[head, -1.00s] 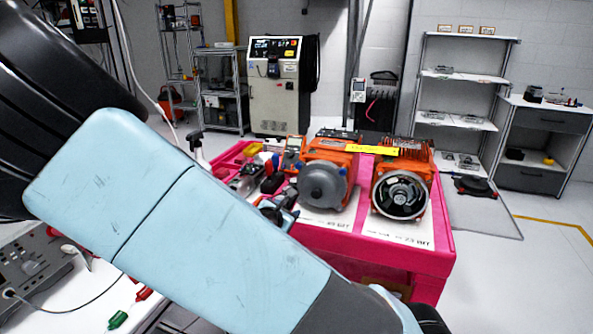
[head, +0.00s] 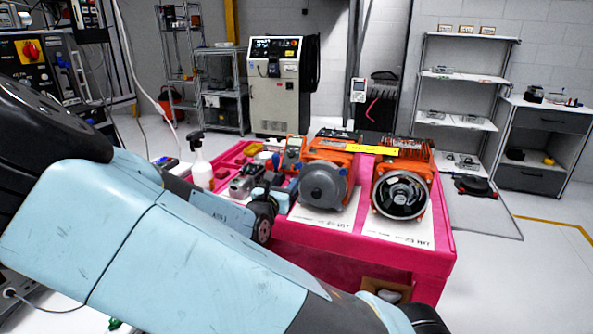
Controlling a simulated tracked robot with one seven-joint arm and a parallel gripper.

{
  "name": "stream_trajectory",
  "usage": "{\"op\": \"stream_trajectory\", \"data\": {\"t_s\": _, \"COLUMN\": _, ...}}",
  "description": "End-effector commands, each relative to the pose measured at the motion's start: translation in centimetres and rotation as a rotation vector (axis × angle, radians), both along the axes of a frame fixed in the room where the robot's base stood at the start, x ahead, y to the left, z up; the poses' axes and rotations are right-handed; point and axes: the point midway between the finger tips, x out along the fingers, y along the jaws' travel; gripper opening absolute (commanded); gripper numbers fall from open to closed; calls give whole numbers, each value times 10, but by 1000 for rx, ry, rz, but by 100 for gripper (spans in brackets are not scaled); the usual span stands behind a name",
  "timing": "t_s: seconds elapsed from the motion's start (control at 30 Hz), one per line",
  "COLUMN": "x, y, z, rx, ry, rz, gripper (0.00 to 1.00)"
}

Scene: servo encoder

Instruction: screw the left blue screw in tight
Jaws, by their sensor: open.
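Two orange units stand on the pink table (head: 436,262). The left unit (head: 324,184) has a round grey cover, and the right unit (head: 401,196) has a round opening with metal parts inside. Small blue spots show at the edge of the grey cover; the left blue screw is too small to make out for certain. My arm crosses the lower left of the view. My gripper (head: 284,196) is partly visible just left of the grey cover, small and partly behind my wrist. It is open, and I see nothing held in it. I cannot tell whether it touches the unit.
A white spray bottle (head: 200,163) stands behind my arm. Tools and small parts lie in the pink tray area left of the units. A yellow strip (head: 372,150) lies across the units' tops. Shelves (head: 463,95) and a machine cabinet (head: 276,85) stand at the back.

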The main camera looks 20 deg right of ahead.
Motion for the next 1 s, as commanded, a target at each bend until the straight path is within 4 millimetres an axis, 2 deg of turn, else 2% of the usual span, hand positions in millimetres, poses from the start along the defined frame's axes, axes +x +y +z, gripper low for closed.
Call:
{"op": "stream_trajectory", "data": {"t_s": 0.7, "x": 61, "y": -46, "z": 0, "rx": 2, "ry": -1, "rz": -3, "gripper": 48}}
{"op": "stream_trajectory", "data": {"t_s": 1.0, "x": 78, "y": -58, "z": 0, "rx": 2, "ry": -1, "rz": -2, "gripper": 48}}
